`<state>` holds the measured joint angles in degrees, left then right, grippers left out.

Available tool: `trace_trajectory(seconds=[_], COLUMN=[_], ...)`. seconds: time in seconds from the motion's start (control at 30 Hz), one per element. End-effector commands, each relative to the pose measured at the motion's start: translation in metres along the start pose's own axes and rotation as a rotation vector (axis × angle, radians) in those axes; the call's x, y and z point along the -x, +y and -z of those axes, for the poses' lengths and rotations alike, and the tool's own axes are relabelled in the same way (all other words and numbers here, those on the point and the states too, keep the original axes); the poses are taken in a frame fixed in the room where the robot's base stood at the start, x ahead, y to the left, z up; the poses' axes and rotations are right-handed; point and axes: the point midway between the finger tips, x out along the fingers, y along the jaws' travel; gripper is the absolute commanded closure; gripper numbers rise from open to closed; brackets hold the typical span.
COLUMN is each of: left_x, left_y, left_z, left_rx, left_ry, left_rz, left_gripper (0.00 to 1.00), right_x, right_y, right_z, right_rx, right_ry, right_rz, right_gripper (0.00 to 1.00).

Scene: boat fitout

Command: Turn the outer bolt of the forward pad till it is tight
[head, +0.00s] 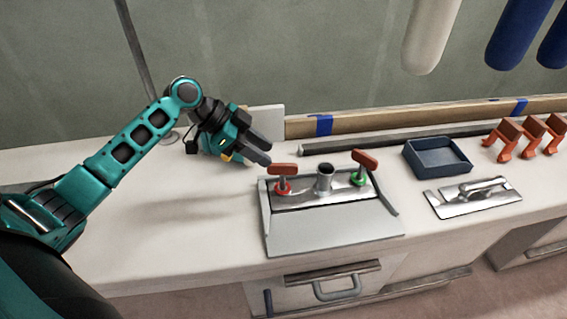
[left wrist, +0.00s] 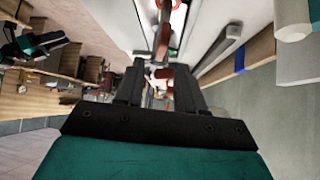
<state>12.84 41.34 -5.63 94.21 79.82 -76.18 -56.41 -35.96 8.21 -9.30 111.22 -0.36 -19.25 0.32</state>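A metal pad plate (head: 325,193) lies on a grey tray-like base (head: 330,236) on the counter. Its left bolt has a red-brown T-handle (head: 283,169) and a red ring; its right bolt has a similar handle (head: 366,159) and a green ring. A short grey tube (head: 324,178) stands between them. My left gripper (head: 262,151) is at the upper left of the red-ringed handle, fingers apart. In the left wrist view a red-brown handle (left wrist: 164,74) shows beyond and between the fingers (left wrist: 158,88); no grip on it shows. A teal and black arm part (left wrist: 38,45), likely my right arm, shows there, fingers unclear.
A dark bar (head: 400,137) lies along the back. White and blue cylinders (head: 431,35) hang above. The counter's left part is clear.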

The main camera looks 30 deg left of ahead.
Motion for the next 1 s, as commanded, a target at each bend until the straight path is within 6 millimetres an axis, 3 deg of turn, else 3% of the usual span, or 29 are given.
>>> trace_trajectory(seconds=[0.2,0.4,0.77,1.0], left_x=[-0.043,-0.064,-0.068,-0.068], left_y=[0.0,0.0,0.0,0.0], left_z=[0.0,0.0,0.0,0.0], left_rx=[0.001,0.001,0.0,0.001], left_ry=[0.001,0.0,-0.001,-0.001], left_rz=[-0.001,0.001,0.001,0.001], left_gripper=[0.62,0.62,0.62,0.85], right_x=[-0.002,-0.002,-0.002,-0.003], right_y=[0.0,0.0,0.0,0.0], right_z=[-0.003,-0.003,-0.003,-0.002], right_rx=[0.0,0.0,0.0,0.001], right_ry=[-0.001,-0.001,0.0,0.002], right_rz=[0.0,0.0,0.0,0.0], right_gripper=[0.57,0.57,0.57,0.57])
